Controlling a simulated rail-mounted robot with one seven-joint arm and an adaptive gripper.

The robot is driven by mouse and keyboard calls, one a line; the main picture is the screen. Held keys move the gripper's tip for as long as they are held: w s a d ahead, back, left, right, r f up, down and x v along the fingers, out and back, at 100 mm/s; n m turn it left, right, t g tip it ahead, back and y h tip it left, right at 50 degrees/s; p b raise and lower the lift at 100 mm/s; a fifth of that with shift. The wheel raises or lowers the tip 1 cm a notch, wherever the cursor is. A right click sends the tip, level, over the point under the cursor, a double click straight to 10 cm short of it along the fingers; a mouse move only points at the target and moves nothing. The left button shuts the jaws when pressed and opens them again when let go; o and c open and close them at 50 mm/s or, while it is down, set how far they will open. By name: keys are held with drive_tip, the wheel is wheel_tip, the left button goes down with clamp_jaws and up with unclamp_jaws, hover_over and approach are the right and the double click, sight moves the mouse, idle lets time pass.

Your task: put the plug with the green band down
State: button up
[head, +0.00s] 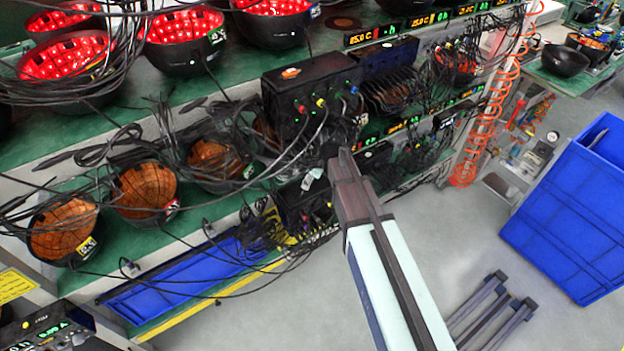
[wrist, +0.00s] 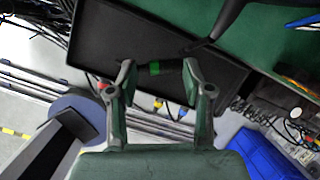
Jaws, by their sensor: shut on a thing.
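The plug with the green band (wrist: 154,68) is a dark cylinder lying crosswise between my fingertips in the wrist view. My gripper (wrist: 157,72) is shut on it, with one finger at each end. In the head view my gripper (head: 345,160) is in front of the rack, near the lower right of a black box (head: 300,80); the plug cannot be made out there. In the wrist view the plug appears over the edge of a black, shallow tray-like surface (wrist: 110,40). I cannot tell whether it touches it.
Red, yellow and blue plugs with cables sit on the black box's front. Loose cables hang across the shelves around bowl-shaped lamps (head: 145,188).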

drive_tip(key=shift+s+d+f, duration=0.15)
drive_tip(key=shift+f, duration=0.55)
drive_tip(key=o, duration=1)
drive_tip(key=shift+c, duration=0.2)
drive_tip(key=b+v, duration=0.2)
drive_tip(key=v, duration=0.5)
drive_tip(key=shift+r, duration=0.3)
drive_tip(key=shift+d, duration=0.1)
